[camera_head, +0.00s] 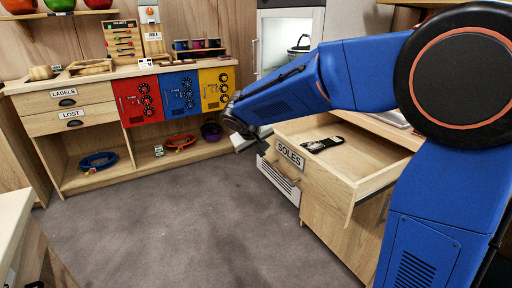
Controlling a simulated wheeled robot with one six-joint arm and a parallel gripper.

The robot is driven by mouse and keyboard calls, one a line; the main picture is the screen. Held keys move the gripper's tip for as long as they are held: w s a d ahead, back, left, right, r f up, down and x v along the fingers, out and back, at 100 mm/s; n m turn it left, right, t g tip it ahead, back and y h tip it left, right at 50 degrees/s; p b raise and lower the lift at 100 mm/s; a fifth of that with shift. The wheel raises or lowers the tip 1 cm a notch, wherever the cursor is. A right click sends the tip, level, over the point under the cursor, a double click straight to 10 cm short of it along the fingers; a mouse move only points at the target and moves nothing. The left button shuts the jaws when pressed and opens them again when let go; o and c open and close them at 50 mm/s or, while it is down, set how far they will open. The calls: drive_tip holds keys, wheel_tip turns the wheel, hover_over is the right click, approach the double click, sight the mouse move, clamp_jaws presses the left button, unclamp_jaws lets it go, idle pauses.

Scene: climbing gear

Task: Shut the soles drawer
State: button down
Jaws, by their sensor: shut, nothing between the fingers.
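The soles drawer (334,184) is pulled well out of the wooden cabinet (335,232) at the right. Its front carries a white label (290,155) reading SOLES and a handle (288,178). A dark flat item with some white on it (324,144) lies inside. My gripper (258,146) is shut and empty, just left of the drawer front's upper left corner. Whether it touches the front I cannot tell. My blue arm hides part of the cabinet top and the right side.
A wooden counter (105,74) at the back left has drawers labelled LABELS (64,93) and LOST (72,115) and red, blue and yellow panels. A white appliance (288,40) stands behind. The grey floor (200,220) is clear.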

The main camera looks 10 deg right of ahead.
sight(271, 154)
drive_tip(key=shift+w+d+r, duration=0.1)
drive_tip(key=shift+w+d, duration=0.1)
drive_tip(key=shift+d, duration=0.6)
drive_tip(key=shift+w+d+r, duration=0.1)
drive_tip(key=shift+w+d, duration=0.1)
drive_tip(key=shift+d, duration=0.55)
drive_tip(key=shift+d, duration=0.1)
drive_tip(key=w+d, duration=0.3)
drive_tip(key=d, duration=0.6)
drive_tip(key=w+d, duration=0.3)
drive_tip(key=d, duration=0.6)
drive_tip(key=w+d, duration=0.3)
drive_tip(key=d, duration=0.6)
drive_tip(key=shift+d, duration=0.35)
drive_tip(key=shift+a, duration=0.1)
